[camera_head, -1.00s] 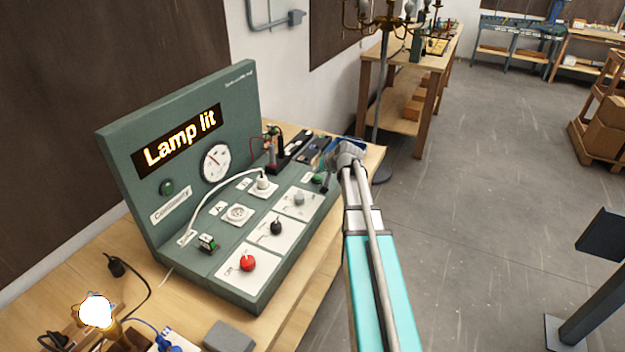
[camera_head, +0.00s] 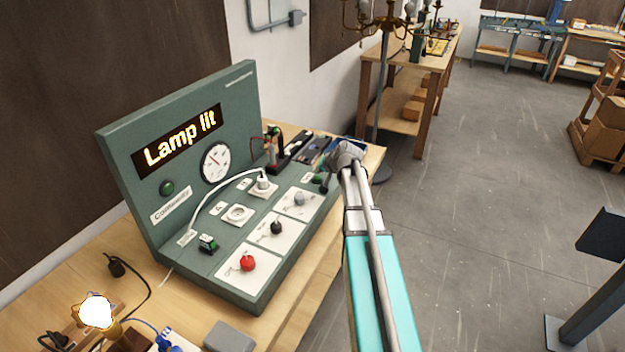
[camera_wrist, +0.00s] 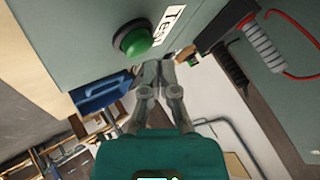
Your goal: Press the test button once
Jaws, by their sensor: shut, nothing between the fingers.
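The test button (camera_head: 317,179) is a green dome at the right end of the test bench's sloping panel. My gripper (camera_head: 327,184) is just right of the button in the head view. In the wrist view my gripper (camera_wrist: 163,62) is shut and empty, its fingertips close beside the button. I cannot tell whether they touch the panel. The bench display (camera_head: 180,138) reads "Lamp lit".
The panel also carries a red knob (camera_head: 247,263), a black knob (camera_head: 276,227), a grey knob (camera_head: 299,198) and a white plug (camera_head: 262,184) with a cable. A blue tray (camera_wrist: 103,92) is nearby. A lit bulb (camera_head: 96,311) is front left.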

